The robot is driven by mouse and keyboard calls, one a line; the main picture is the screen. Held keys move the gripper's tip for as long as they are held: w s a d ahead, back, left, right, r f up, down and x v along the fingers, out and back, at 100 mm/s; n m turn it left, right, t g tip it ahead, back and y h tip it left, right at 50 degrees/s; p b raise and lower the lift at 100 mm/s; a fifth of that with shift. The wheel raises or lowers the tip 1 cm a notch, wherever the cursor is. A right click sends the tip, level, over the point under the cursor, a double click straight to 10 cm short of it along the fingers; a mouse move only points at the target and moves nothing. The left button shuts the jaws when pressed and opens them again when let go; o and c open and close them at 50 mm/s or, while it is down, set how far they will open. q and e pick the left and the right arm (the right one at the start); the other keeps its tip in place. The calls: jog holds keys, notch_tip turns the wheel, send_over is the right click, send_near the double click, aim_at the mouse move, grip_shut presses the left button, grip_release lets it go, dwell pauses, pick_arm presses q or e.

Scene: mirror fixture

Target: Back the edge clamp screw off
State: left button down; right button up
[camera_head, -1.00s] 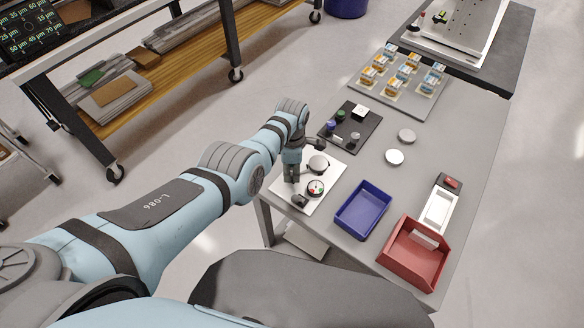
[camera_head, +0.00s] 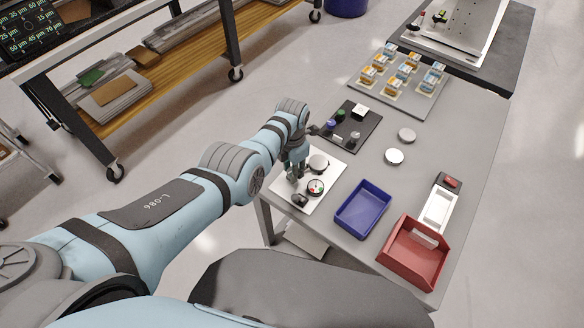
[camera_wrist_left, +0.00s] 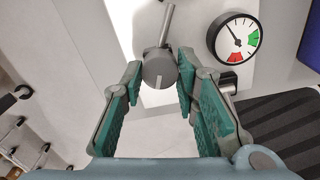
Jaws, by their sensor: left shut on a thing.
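The edge clamp screw (camera_wrist_left: 158,72) shows in the left wrist view as a grey round head with a pale line across it. A grey bar points up from it. My left gripper (camera_wrist_left: 157,70) has green pads and is shut on the screw, one fingertip at each side. In the head view my left gripper (camera_head: 294,178) points down over the white fixture plate (camera_head: 290,190) and hides the screw. A round dial gauge (camera_head: 316,188) with red and green sectors sits beside it; it also shows in the left wrist view (camera_wrist_left: 233,38). My right gripper is not in view.
A grey disc (camera_head: 319,162) and a dark knob (camera_head: 299,200) stand close by on the plate. A black tray (camera_head: 352,125) with small parts lies behind. A blue bin (camera_head: 363,209) and a red bin (camera_head: 413,252) stand to the right. The table's front edge is near.

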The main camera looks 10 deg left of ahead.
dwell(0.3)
pick_arm(q)
jog(key=c, duration=1.2)
grip_release()
jog(key=shift+c, duration=0.2)
notch_tip(320, 180, up, 12)
